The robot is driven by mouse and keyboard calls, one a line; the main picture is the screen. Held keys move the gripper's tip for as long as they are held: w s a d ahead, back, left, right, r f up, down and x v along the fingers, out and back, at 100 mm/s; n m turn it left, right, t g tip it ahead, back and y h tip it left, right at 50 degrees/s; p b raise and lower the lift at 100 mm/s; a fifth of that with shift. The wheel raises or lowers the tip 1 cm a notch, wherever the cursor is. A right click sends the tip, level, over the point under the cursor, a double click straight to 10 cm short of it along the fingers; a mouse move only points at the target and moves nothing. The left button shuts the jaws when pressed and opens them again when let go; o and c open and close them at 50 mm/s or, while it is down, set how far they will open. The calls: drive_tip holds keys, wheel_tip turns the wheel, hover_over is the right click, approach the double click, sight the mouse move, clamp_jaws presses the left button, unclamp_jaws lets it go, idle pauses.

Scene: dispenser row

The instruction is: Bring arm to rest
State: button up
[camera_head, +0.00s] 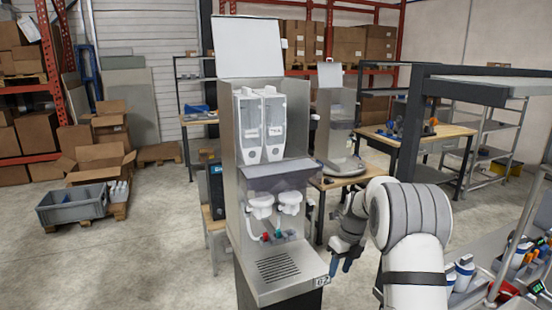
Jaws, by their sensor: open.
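My arm (408,225) comes up from the bottom right and bends over toward the left. The dispenser is a tall metal unit with an upright white lid, two clear white containers (260,125) side by side, and two white spouts (275,203) above a slotted drip tray (278,268).
A second dispenser (336,120) stands behind on a wooden table. A cart (470,290) with bottles is at the lower right, beside a dark frame (410,120). A grey crate (72,205) and cardboard boxes (98,165) are at left. The floor at front left is clear.

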drive_tip(key=s+a+r+n+t+h+b, duration=0.1)
drive_tip(key=s+a+r+n+b, duration=0.2)
drive_tip(key=s+n, duration=0.45)
drive_tip(key=s+r+n+t+b, duration=0.1)
drive_tip(key=s+r+n+b, duration=0.1)
drive_tip(key=s+r+n, duration=0.45)
drive_tip(key=s+f+n+b, duration=0.2)
drive_tip(key=s+n, duration=0.6)
drive_tip(key=s, duration=0.2)
drive_tip(key=s+a+f+n+t+h+b, duration=0.1)
drive_tip(key=s+f+n+b, duration=0.1)
drive_tip(key=s+n, duration=0.6)
drive_tip(key=s+f, duration=0.1)
drive_tip(key=s, duration=0.1)
drive_tip(key=shift+s+f+t, duration=0.25)
drive_tip(key=shift+s+t, duration=0.05)
drive_tip(key=shift+a, duration=0.1)
